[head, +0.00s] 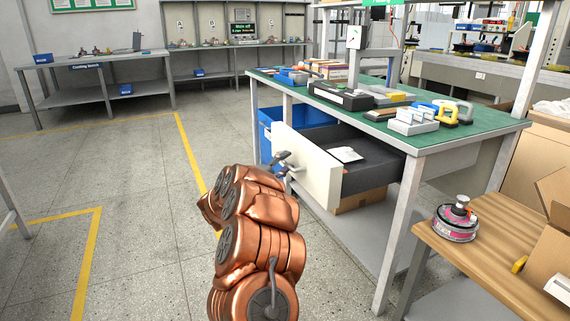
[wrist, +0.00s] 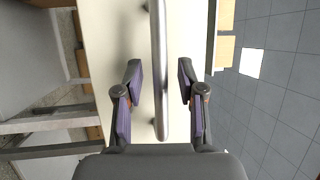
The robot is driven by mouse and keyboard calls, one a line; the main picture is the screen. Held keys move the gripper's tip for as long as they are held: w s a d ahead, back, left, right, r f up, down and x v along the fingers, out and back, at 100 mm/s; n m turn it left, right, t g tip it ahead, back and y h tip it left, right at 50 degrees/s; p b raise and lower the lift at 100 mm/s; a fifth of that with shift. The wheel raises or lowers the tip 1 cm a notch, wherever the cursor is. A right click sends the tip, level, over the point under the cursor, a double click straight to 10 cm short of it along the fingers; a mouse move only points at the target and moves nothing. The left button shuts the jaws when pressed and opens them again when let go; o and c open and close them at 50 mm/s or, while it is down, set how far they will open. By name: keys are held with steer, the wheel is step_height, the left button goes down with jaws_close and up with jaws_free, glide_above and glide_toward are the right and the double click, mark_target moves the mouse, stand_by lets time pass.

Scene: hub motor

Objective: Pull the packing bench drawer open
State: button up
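The packing bench drawer (head: 382,160) stands pulled out from under the green-topped packing bench (head: 455,133). Its cream front panel (head: 312,172) faces left, and its dark inside shows with a white item in it. My gripper (head: 287,163) is at the outer face of the front panel, by the handle. In the wrist view, the grey bar handle (wrist: 158,60) runs between the two fingers of my gripper (wrist: 160,80). Gaps show on both sides of the bar, so the gripper is open around it. In the head view the handle is partly hidden by the gripper.
A blue bin (head: 268,132) sits under the bench behind the drawer, and a cardboard box (head: 360,200) below it. A wooden table (head: 490,245) with a hub motor (head: 456,219) stands at the right. The floor (head: 135,185) to the left is clear.

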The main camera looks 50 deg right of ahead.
steer(key=w+a+f, duration=0.1)
steer(key=a+f, duration=0.1)
steer(key=a, duration=0.9)
steer(key=shift+a, duration=0.4)
steer(key=shift+w, duration=0.15)
